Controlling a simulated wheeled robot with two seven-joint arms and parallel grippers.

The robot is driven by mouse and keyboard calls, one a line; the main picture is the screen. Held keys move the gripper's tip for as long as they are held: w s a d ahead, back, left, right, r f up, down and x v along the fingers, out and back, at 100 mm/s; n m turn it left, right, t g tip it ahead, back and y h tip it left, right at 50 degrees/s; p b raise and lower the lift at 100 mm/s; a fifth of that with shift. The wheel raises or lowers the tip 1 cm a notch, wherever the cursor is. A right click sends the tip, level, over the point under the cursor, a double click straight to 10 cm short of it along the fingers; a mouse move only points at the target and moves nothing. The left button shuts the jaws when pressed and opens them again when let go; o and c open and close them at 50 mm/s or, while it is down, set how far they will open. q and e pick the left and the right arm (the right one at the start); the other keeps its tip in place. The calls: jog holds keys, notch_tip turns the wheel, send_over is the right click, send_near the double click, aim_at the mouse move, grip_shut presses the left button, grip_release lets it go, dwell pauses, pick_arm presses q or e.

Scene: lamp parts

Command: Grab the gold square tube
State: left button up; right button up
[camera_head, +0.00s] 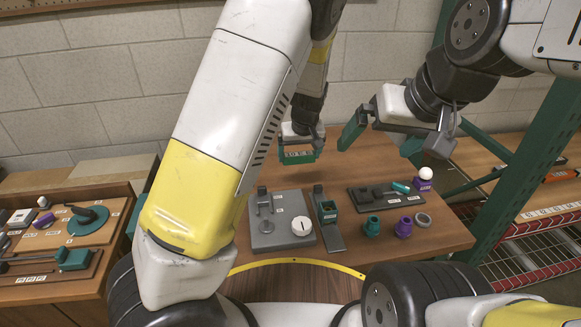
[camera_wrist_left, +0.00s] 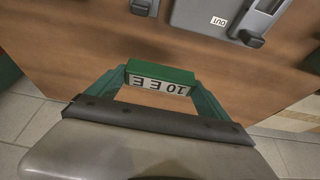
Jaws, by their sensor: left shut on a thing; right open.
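My left gripper (camera_head: 298,157) is above the back of the wooden table. In the left wrist view its green fingers (camera_wrist_left: 158,92) close on the two ends of a green block (camera_wrist_left: 160,77) with a white label, which also shows in the head view (camera_head: 297,159). My right gripper (camera_head: 374,149) is open and empty above the table's back right, with its green fingers wide apart. I cannot make out a gold square tube in either view.
The table (camera_head: 350,243) bears a grey board (camera_head: 268,238) with a white knob, a grey-green fixture (camera_head: 328,212), a dark tray (camera_head: 365,205), a teal cup (camera_head: 372,226), a purple cup (camera_head: 403,227) and a grey ring (camera_head: 423,219). A green rack post (camera_head: 505,195) stands at right.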

aim_at(301, 184)
pick_arm(q)
jog(key=shift+d+f, duration=0.25)
jog(key=shift+d, duration=0.25)
notch_tip(301, 184, down, 10)
jog(key=shift+w+d+r, duration=0.1)
jog(key=shift+d+r, duration=0.05)
jog(key=shift+r, duration=0.1)
jog(key=shift+f, duration=0.15)
jog(key=o, duration=1.1)
